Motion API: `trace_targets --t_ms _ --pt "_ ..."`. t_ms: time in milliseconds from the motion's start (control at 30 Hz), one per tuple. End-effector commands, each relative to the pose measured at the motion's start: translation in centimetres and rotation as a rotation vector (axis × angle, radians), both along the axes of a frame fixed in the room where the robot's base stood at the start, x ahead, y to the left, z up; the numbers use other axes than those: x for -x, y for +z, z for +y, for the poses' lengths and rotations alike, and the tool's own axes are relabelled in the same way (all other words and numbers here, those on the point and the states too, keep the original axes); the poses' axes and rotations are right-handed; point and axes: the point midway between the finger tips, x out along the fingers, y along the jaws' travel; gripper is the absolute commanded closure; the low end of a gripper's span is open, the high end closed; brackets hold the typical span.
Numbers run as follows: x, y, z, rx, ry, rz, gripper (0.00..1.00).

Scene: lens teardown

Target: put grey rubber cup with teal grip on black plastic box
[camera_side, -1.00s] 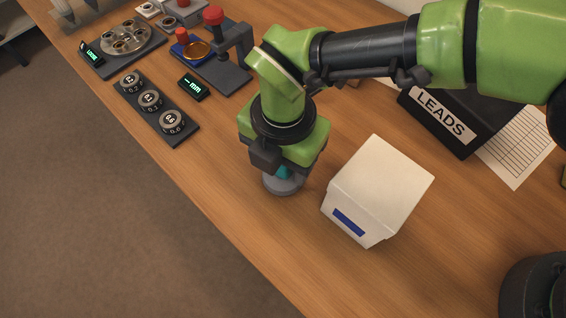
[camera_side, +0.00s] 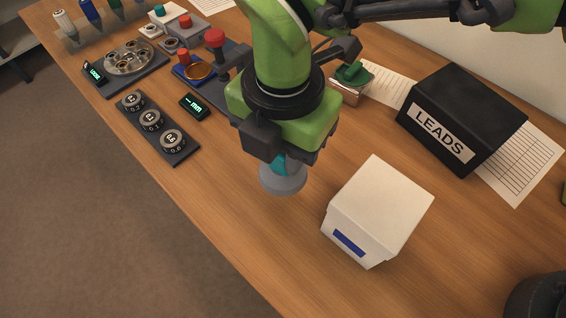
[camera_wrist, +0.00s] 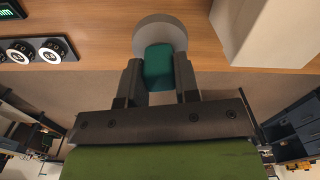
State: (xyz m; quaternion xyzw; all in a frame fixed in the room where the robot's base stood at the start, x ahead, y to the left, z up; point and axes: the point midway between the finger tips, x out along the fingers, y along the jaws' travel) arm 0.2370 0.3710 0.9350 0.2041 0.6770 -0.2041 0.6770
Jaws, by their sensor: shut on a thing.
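The grey rubber cup (camera_side: 283,180) with its teal grip (camera_side: 281,163) hangs under my gripper (camera_side: 279,160), which is shut on the teal grip. In the wrist view the teal grip (camera_wrist: 159,68) sits between the two fingers of my gripper (camera_wrist: 160,80), with the grey cup (camera_wrist: 158,27) beyond it. The cup appears to be above the table, left of the white box. The black plastic box (camera_side: 463,115), labelled LEADS, stands at the back right, apart from the cup. Its top is bare.
A white box (camera_side: 380,208) with a blue label stands between the cup and the front right; it also shows in the wrist view (camera_wrist: 262,30). A green-handled item (camera_side: 352,82) and paper sheets (camera_side: 521,160) lie near the black box. A dial tray (camera_side: 157,127) is at left.

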Motion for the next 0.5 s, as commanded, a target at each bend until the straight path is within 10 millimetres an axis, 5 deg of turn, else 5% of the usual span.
trace_targets --t_ms 333,500 --pt "-0.2 2.9 -0.1 -0.001 -0.001 -0.001 0.95" --pt "-2.7 3.9 -2.6 -0.001 -0.026 -0.001 0.95"
